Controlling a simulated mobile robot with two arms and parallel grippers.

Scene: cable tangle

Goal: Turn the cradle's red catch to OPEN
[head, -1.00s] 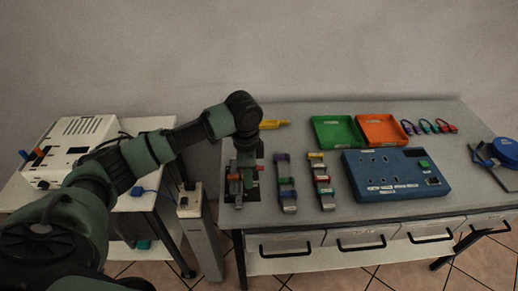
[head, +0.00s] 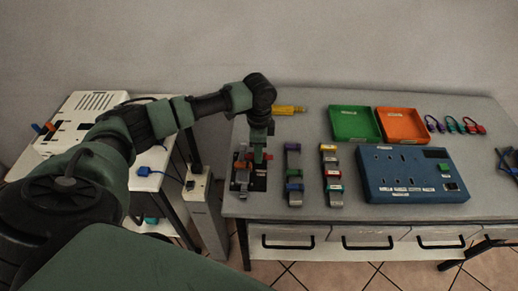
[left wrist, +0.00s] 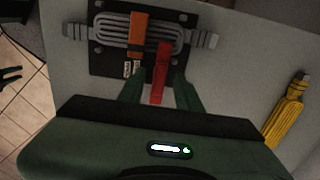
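The cradle is a black plate (left wrist: 108,64) near the left end of the bench, with a grey looped cable (left wrist: 115,28) lying on it; it also shows in the head view (head: 258,181). The red catch (left wrist: 159,78) is a narrow bar lying between the fingers of my left gripper (left wrist: 159,84). The fingers stand apart, with gaps visible beside the catch. An orange bar (left wrist: 139,34) crosses the cable just left of the catch. Two small pale labels sit on the plate, too small to read. In the head view my left gripper (head: 257,151) is low over the cradle. My right gripper is not in view.
Two strap-like holders (head: 293,173) (head: 331,175) lie right of the cradle. A yellow connector (head: 289,110) lies behind it. A blue panel (head: 412,174), a green tray (head: 354,123) and an orange tray (head: 402,125) are farther right. A side table with a white box (head: 80,122) stands left.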

